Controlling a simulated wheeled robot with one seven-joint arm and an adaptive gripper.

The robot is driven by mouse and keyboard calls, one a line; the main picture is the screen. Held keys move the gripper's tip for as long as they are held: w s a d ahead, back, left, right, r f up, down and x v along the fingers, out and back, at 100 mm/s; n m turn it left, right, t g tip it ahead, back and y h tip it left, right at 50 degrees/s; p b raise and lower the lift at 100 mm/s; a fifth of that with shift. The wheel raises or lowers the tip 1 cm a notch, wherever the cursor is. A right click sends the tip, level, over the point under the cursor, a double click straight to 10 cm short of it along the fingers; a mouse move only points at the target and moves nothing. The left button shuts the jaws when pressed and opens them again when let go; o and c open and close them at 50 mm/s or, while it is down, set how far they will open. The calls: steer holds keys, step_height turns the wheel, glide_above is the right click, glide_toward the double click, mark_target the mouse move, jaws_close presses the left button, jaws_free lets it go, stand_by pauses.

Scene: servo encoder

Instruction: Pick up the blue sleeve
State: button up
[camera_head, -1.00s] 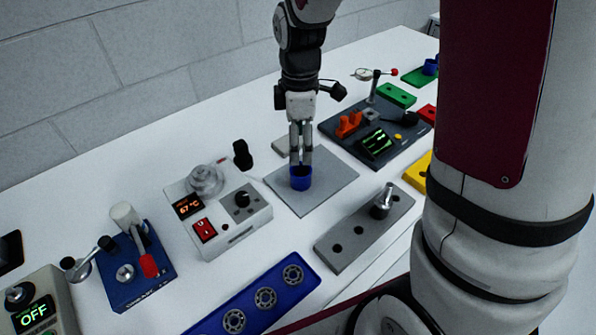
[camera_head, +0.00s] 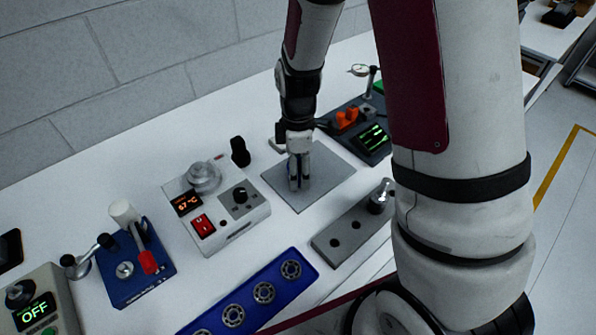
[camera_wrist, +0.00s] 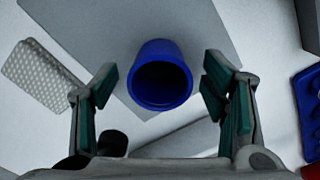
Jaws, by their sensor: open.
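The blue sleeve (camera_wrist: 160,76) is a short, hollow round tube on the grey plate (camera_head: 328,177). In the wrist view I look into its dark open end, and it appears between my two fingers with a gap on each side. My gripper (camera_head: 300,184) is open and empty, pointing down at the plate; it also shows in the wrist view (camera_wrist: 158,92). In the head view the fingers hide most or all of the sleeve.
A temperature box (camera_head: 235,222) and black knob (camera_head: 240,152) stand left of the plate. A grey block with holes and a metal peg (camera_head: 352,228) lies at front right. A dark panel with orange parts (camera_head: 372,142) is behind right. A blue bearing tray (camera_head: 245,303) lies in front.

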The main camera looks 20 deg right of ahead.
steer(key=c, duration=1)
steer(key=shift+o, duration=0.2)
steer(key=shift+r, duration=0.15)
